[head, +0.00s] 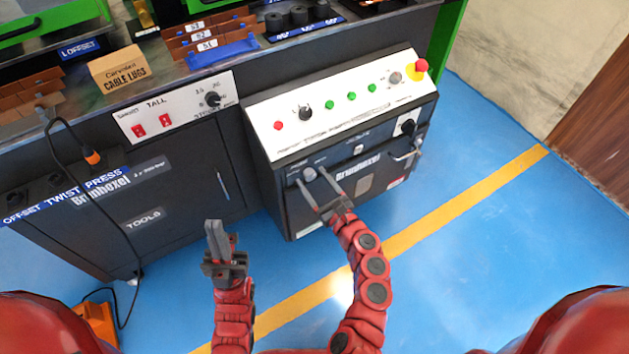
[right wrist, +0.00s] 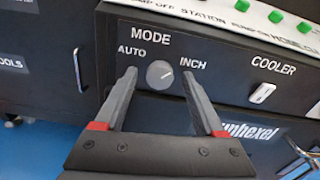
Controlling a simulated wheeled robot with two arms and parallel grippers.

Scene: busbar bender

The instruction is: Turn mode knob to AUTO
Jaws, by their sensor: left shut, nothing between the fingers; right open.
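The mode knob (right wrist: 160,74) is a round grey knob on the dark front panel, between the labels AUTO on its left and INCH on its right. Its mark appears to point up and right, toward INCH. It also shows in the head view (head: 309,174). My right gripper (right wrist: 158,76) is open, with one fingertip on each side of the knob and a visible gap to both. How far the tips are from the panel is hard to tell. In the head view my right gripper (head: 312,177) reaches the panel. My left gripper (head: 215,226) is shut and empty, low before the cabinet.
The sloped white control panel (head: 335,105) with buttons and a red emergency stop (head: 421,66) is above the knob. The cooler switch (right wrist: 262,93) is to the knob's right. A dark cabinet (head: 190,175) stands at left. Blue floor is clear at right.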

